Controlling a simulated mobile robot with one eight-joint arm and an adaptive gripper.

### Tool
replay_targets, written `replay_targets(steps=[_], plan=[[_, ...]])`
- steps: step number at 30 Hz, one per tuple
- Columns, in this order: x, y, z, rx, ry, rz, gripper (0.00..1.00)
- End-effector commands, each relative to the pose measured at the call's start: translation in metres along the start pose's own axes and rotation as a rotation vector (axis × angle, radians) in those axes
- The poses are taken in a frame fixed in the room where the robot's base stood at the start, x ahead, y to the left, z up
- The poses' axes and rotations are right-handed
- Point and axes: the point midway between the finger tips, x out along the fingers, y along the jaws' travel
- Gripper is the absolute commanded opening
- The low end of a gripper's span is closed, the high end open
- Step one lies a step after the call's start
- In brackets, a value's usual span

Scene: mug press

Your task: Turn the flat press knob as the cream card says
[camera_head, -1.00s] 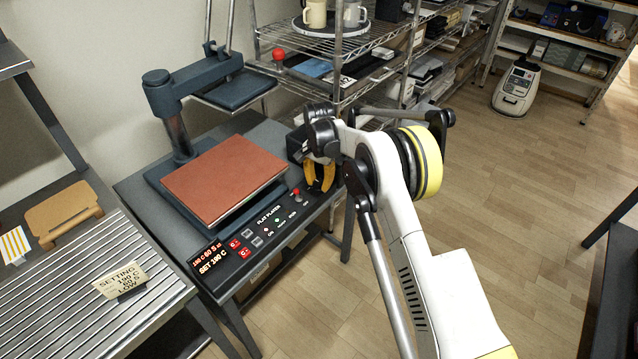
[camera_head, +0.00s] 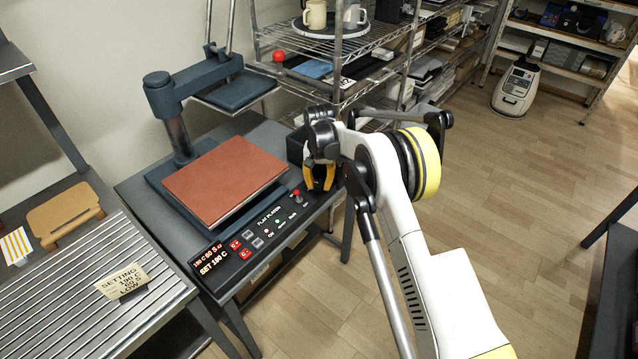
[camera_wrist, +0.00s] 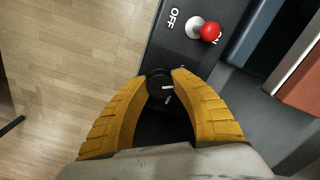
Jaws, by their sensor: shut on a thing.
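The flat press (camera_head: 180,140) stands on a dark table with its red-brown platen exposed. Its front panel (camera_head: 240,245) has a lit display that reads SET 190 C. The cream card (camera_head: 122,281) leans on the ribbed bench at the left and seems to read SETTING, 190 C, 60 S, LOW. My gripper (camera_head: 321,182) is at the panel's right end. In the wrist view my gripper (camera_wrist: 159,78) is shut on the round black knob (camera_wrist: 159,86), which shows a white mark. The head view hides the knob, and its scale is mostly covered.
A red-tipped lever switch (camera_wrist: 209,31) marked OFF stands close to the knob. A wire shelf (camera_head: 345,50) with mugs and folded cloths is just behind my gripper.

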Motion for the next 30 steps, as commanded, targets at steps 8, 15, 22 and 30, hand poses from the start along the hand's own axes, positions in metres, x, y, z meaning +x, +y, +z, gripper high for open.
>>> replay_targets(steps=[8,15,22,30], plan=[[-0.0003,0.0003,0.0002,-0.226,-0.001,0.0,0.0],[-0.0001,0.0003,0.0001,-0.367,-0.001,0.0,0.0],[0.0,0.0004,0.0002,-0.435,-0.001,0.0,0.0],[0.0002,0.0004,0.0002,-0.456,-0.001,0.0,0.0]])
